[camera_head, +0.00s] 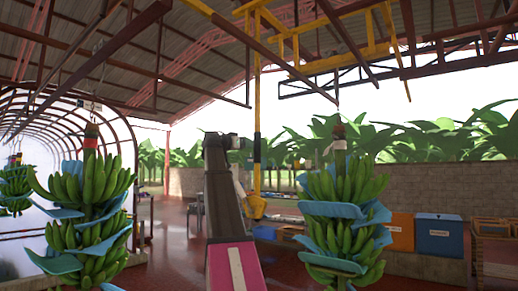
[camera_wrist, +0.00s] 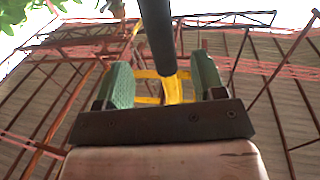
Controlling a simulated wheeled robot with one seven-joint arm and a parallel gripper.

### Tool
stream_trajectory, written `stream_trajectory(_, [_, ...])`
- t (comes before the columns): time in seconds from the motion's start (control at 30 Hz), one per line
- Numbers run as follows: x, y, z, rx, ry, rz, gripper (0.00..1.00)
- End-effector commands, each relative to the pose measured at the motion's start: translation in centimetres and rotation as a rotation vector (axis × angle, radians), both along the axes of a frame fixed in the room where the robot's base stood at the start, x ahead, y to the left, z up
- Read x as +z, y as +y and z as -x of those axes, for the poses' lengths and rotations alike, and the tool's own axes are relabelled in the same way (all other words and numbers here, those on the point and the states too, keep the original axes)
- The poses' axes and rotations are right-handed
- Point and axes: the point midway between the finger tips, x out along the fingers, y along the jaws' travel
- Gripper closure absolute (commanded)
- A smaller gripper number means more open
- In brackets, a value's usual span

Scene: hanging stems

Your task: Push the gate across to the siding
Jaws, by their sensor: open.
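A yellow pole with a black band (camera_head: 257,100) hangs upright from yellow overhead framework (camera_head: 310,52), just right of my raised arm in the head view. I cannot tell for certain which part up there is the gate or which is the siding. In the wrist view my gripper (camera_wrist: 162,62) points up at the roof, its two green fingers apart. A dark rod (camera_wrist: 155,30) with a yellow stretch beyond it shows between the fingers in the picture. The fingers are not closed on it; whether it touches either one is unclear. In the head view the fingertips are hard to make out.
Banana stems with blue sheets hang at left (camera_head: 90,215) and right (camera_head: 342,210) of my arm. An arched tunnel frame (camera_head: 120,125) stands at far left. A block wall (camera_head: 425,185), an orange bin (camera_head: 402,232) and a blue bin (camera_head: 438,238) stand at right.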

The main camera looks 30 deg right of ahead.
Motion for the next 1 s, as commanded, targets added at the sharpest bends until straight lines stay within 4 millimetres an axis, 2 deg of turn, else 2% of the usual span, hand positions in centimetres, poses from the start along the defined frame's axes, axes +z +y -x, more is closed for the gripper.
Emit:
stream_trajectory(0.3, [0.1, -5.5, -1.2, -0.002, 0.000, -0.001, 0.37])
stream_trajectory(0.5, [0.1, -8.2, -1.7, -0.001, 0.000, 0.000, 0.37])
stream_trajectory(0.7, [0.0, -9.4, -2.0, 0.001, -0.001, 0.000, 0.37])
stream_trajectory(1.0, [0.0, -9.6, -2.0, 0.001, 0.000, 0.000, 0.37])
